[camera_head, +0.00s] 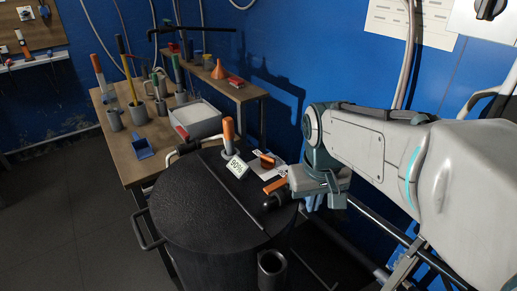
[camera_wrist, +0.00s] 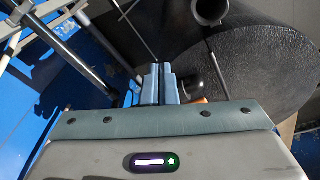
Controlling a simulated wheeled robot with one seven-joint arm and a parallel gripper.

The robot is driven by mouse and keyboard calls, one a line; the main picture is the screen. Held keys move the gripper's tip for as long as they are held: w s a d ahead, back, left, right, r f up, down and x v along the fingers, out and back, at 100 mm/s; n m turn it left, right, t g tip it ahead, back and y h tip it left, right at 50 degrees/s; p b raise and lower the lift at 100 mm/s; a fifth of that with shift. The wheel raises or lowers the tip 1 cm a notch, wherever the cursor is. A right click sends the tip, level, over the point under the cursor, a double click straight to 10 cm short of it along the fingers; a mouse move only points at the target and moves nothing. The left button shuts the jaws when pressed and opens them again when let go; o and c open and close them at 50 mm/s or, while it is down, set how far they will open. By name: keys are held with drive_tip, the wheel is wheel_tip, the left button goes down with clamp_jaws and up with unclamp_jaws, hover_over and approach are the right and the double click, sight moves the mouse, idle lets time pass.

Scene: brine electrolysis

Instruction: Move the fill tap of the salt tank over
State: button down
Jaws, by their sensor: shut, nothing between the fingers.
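The salt tank (camera_head: 190,205) is a large black drum with a flat dark lid, also seen at the right of the wrist view (camera_wrist: 265,60). An orange lever (camera_head: 275,184), seemingly the fill tap's handle, is at the lid's right rear edge beside a black fitting (camera_head: 272,202). In the wrist view, a black elbow (camera_wrist: 190,83) and a bit of orange (camera_wrist: 201,100) show just right of my fingers, partly hidden by my gripper. My gripper (camera_wrist: 160,68) is shut and empty, just right of the tap. I cannot tell whether it touches it.
A 90% sign (camera_head: 237,167) and an orange-topped grey post (camera_head: 228,137) stand on the lid. A second orange piece (camera_head: 267,160) lies behind. A wooden bench (camera_head: 150,160) with tools is left. An open black pipe (camera_head: 271,265) stands in front; blue wall behind.

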drive_tip(key=w+a+r+n+g+p, duration=0.1)
drive_tip(key=w+a+r+p, duration=0.15)
drive_tip(key=w, duration=0.35)
drive_tip(key=w+a+r+n+g+p, duration=0.1)
drive_tip(key=w+a+r+n, duration=0.15)
drive_tip(key=w, duration=0.35)
drive_tip(key=n+g+h+p, duration=0.1)
drive_tip(key=n+g+p, duration=0.1)
drive_tip(key=p, duration=0.1)
approach(280, 184)
drive_tip(key=w+a+r, duration=0.2)
drive_tip(key=w+a, duration=0.3)
drive_tip(key=w, duration=0.1)
drive_tip(key=s+d+f+p, duration=0.2)
drive_tip(key=s+f, duration=0.3)
drive_tip(key=f, duration=0.4)
drive_tip(key=shift+s+d+f, duration=0.2)
drive_tip(key=shift+s+d, duration=0.15)
drive_tip(key=shift+d, duration=0.25)
drive_tip(key=shift+s+d, duration=0.1)
